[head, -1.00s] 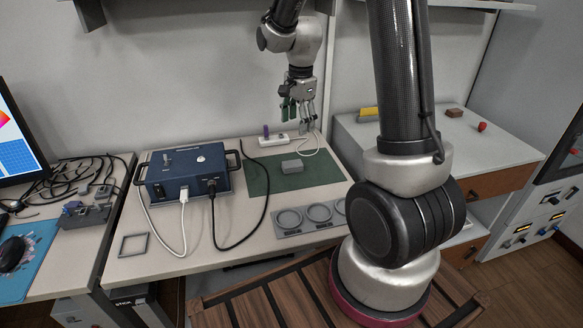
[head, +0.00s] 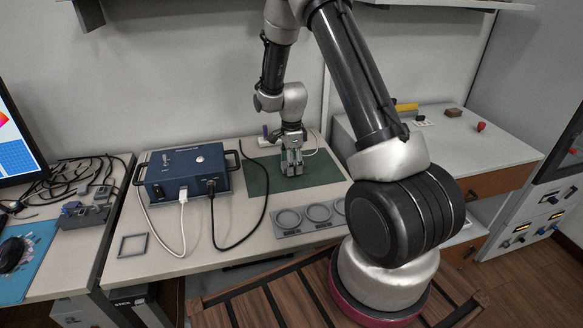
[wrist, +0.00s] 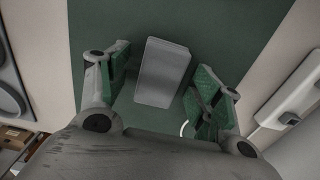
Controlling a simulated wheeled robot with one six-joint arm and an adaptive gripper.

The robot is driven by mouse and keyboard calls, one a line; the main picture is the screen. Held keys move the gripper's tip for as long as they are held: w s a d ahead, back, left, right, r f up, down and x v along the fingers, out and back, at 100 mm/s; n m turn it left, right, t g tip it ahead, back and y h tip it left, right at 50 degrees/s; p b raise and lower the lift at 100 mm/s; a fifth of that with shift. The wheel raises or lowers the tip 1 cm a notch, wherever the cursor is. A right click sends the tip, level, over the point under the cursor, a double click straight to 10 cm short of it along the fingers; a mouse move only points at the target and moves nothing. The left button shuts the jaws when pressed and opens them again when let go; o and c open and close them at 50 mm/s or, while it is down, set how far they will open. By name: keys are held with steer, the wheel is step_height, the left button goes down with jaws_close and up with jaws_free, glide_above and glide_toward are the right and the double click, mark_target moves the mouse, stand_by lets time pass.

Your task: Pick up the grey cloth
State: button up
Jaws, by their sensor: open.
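The grey cloth (wrist: 163,73) is a small folded grey block lying on the green mat (wrist: 215,30). In the wrist view it lies between the two open fingers of my gripper (wrist: 158,90), with a gap on each side. In the head view my gripper (head: 292,168) points down over the mat (head: 320,172), and its fingers hide most of the cloth. I cannot tell the exact height of the fingertips above the mat.
A blue box (head: 187,175) with cables stands left of the mat. A grey holder with round recesses (head: 304,218) lies in front. A white power strip (wrist: 290,95) lies beside the mat. A side cabinet (head: 480,150) stands at right.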

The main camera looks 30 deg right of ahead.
steer(key=c, duration=0.9)
steer(key=shift+o, duration=0.2)
step_height(320, 180, up, 10)
steer(key=shift+o, duration=0.6)
steer(key=c, duration=0.5)
steer(key=shift+o, duration=0.2)
